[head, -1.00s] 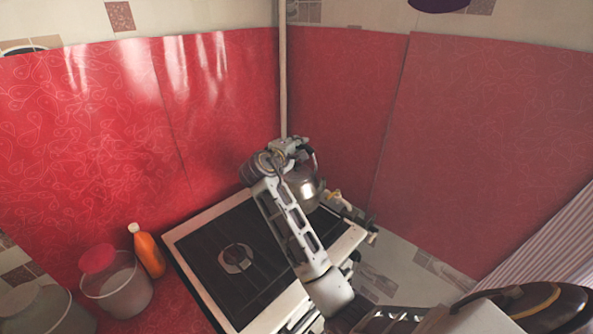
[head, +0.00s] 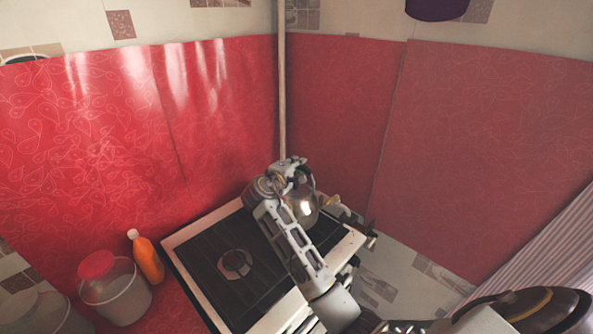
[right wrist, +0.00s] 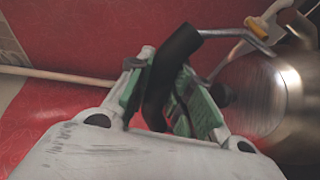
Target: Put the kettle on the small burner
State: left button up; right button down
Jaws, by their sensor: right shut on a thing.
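The shiny metal kettle (head: 304,208) is over the far right part of the stove (head: 185,240), partly hidden behind my right arm. My right gripper (head: 290,172) is shut on the kettle's black handle; in the right wrist view its green-padded fingers (right wrist: 168,92) close around the handle (right wrist: 180,45), with the kettle's round metal body (right wrist: 262,95) to the right. I cannot tell whether the kettle's base touches the stove. One burner (head: 235,263) shows bare at the near left; the burner around the kettle is hidden. My left gripper is out of view.
An orange bottle (head: 147,258) and a bucket (head: 118,298) with a red item on top stand left of the stove. A pale pipe (head: 282,90) rises in the corner behind the kettle. Taps or pipe fittings (head: 350,218) sit just right of it. Red walls close off the back.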

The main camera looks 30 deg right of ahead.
jog(key=shift+f, duration=0.85)
jog(key=c, duration=1.3)
grip_release()
jog(key=shift+f, duration=0.1)
jog(key=shift+b+v, duration=0.95)
jog(key=shift+v, duration=5.1)
jog(key=shift+f, duration=0.1)
